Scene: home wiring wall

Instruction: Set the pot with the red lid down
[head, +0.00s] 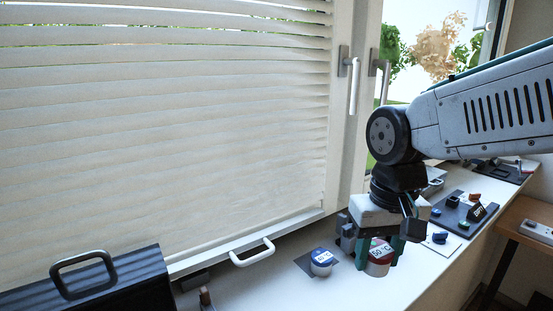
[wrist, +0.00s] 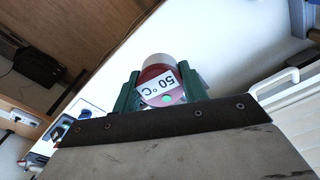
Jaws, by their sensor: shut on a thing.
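The pot with the red lid (head: 378,268) has a pale body and a white label reading 50 °C. My gripper (head: 377,252) points down and is shut on it, with a green finger on each side. In the wrist view the red-lidded pot (wrist: 160,84) sits between the two green fingers, its label and a green dot facing the camera. The pot is at or just above the white sill (head: 345,292); I cannot tell whether its base touches.
A dark panel with coloured knobs (head: 462,214) lies to the right. A black box with a handle (head: 95,285) is at far left. A white window handle (head: 252,252) juts over the sill.

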